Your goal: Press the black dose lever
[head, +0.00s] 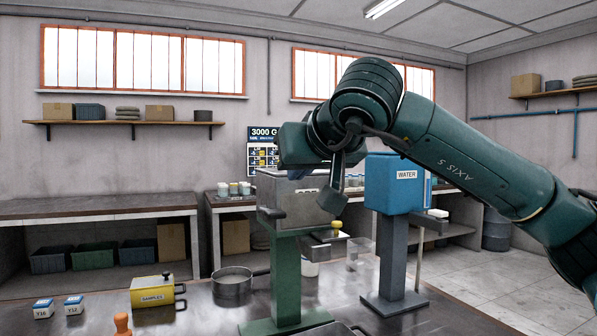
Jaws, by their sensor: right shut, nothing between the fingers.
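A grey metal dispenser box (284,192) stands on a green column (287,275). A dark tab (271,212) sticks out at its lower left front and looks like the black dose lever, though I cannot be sure. My right gripper (333,203) reaches in from the right and points down in front of the box's right side. Its fingers are shut and empty. It is to the right of the dark tab, apart from it. A yellow knob (336,223) sits just below the fingertips; whether they touch cannot be told. My left gripper is out of view.
A blue WATER box (394,183) on a grey stand (392,258) is close on the right. A metal pot (232,284), a yellow SAMPLES box (153,291), two small labelled boxes (43,307) and an orange-brown knobbed thing (122,324) stand on the bench to the left.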

